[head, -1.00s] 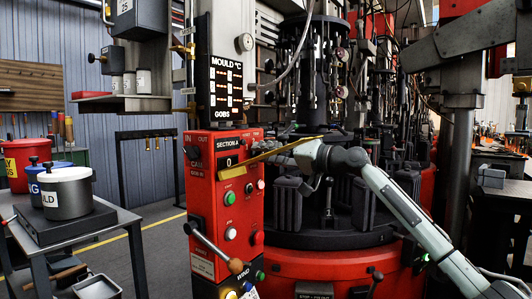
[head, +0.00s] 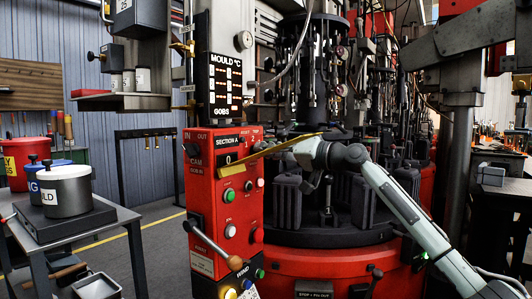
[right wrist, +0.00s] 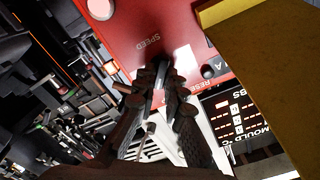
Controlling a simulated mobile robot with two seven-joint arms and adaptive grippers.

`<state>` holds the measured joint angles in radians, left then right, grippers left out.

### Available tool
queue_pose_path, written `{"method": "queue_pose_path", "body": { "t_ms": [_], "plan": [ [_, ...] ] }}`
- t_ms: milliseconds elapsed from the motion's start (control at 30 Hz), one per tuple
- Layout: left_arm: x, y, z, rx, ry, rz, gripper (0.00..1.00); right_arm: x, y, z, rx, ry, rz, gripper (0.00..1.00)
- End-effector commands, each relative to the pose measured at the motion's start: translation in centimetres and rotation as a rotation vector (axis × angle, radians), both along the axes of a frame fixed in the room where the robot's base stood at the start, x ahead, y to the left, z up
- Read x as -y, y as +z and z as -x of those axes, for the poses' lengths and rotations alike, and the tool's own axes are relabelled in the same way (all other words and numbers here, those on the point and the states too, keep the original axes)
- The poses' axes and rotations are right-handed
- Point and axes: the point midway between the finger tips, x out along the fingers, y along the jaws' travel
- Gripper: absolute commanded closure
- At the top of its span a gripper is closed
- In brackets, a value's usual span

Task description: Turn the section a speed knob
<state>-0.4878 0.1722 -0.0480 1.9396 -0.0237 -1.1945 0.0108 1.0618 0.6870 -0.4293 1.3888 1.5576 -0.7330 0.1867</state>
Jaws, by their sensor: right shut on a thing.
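The red section A control panel (head: 206,225) stands upright at the middle of the head view, with a small display and coloured buttons. My right gripper (right wrist: 161,76) comes to the panel from the right. In the right wrist view its two dark fingers are shut on the speed knob (right wrist: 162,68), just below the SPEED lettering on the red face. Only a sliver of the knob shows between the fingertips. In the head view a yellow plate (head: 262,154) beside my right wrist hides the fingertips and knob. My left gripper is not in view.
A lever with a wooden knob (head: 234,262) juts from the panel's lower front. The dark mould machine (head: 325,235) stands close on the right. The mould temperature display (head: 226,80) is above the panel. A grey table with pots (head: 67,195) is at left, with open floor between.

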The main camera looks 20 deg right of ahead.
Motion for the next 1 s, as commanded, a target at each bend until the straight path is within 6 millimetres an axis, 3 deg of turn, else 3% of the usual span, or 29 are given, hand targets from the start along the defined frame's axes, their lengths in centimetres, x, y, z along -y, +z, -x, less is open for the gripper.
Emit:
{"method": "queue_pose_path", "body": {
  "t_ms": [500,1000],
  "plan": [
    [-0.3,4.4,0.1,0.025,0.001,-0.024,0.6,-0.3,-0.2,0.1,0.255,0.003,0.328,1.0],
    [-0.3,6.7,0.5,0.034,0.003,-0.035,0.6,-0.4,-0.1,0.2,0.408,0.003,0.525,1.0]
  ]
}}
